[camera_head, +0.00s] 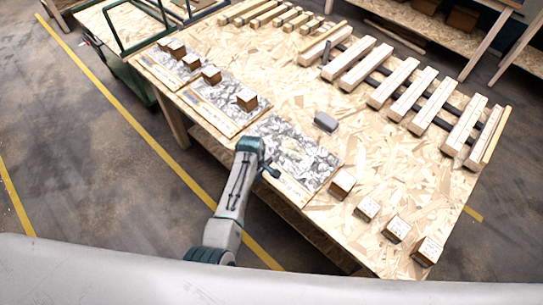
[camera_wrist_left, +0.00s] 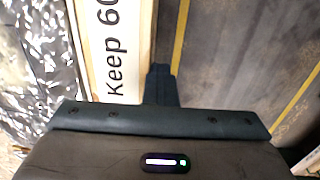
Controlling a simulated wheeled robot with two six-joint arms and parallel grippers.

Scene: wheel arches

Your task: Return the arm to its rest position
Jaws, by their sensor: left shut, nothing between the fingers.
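My left arm reaches up from the bottom of the head view, its wrist bent over the near edge of the table (camera_head: 420,190). My left gripper (camera_head: 271,171) is small there, above the front edge of a board with a crumpled silvery surface (camera_head: 305,160). In the left wrist view the gripper's fingers (camera_wrist_left: 160,82) are together and empty, beside a pale strip (camera_wrist_left: 113,50) printed "Keep 60". I cannot tell whether they touch the strip. My right gripper is in neither view.
Wooden blocks (camera_head: 367,208) stand along the table's right front. Two more silvery boards with blocks (camera_head: 222,100) lie to the left. A grey object (camera_head: 326,122) and a slatted rack (camera_head: 405,90) lie farther back. The floor (camera_head: 90,170) at left is clear, with yellow lines.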

